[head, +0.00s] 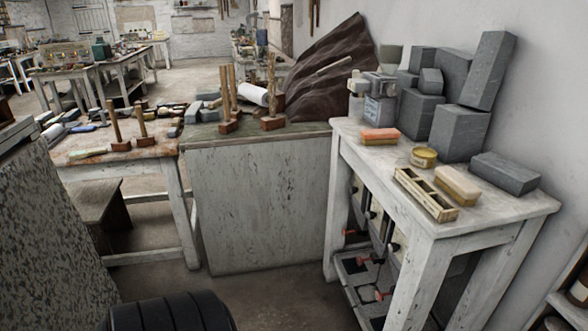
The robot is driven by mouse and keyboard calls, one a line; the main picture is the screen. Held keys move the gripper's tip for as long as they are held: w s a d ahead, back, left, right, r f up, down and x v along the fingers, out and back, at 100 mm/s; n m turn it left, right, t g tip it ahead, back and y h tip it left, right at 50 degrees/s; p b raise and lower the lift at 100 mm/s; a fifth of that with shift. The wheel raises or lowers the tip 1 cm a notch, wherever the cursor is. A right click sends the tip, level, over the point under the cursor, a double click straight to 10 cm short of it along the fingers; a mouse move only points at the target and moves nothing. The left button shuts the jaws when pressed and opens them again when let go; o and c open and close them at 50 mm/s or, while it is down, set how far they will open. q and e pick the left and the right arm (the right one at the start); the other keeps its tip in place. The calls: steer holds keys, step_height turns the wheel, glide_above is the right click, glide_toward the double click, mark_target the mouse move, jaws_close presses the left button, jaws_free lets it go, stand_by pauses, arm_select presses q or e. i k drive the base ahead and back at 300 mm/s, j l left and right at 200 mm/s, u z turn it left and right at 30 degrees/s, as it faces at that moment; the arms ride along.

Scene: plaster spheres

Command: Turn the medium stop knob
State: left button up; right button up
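I cannot single out the medium stop knob in the head view. A grey device with a boxy body (379,110) stands at the back left of the white table on the right; any knob on it is too small to tell. Small red parts (361,260) show on the dark items under that table, and I cannot tell whether any is a knob. Neither of my grippers is in view.
The white table (512,207) holds grey blocks (459,132), a yellow tin (423,157), brushes (457,186) and a wooden tray (411,184). A cabinet (262,201) and a cluttered workbench (168,149) stand left. Some floor (270,295) is clear in front.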

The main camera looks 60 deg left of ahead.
mark_target(370, 215)
steer(key=u, duration=1)
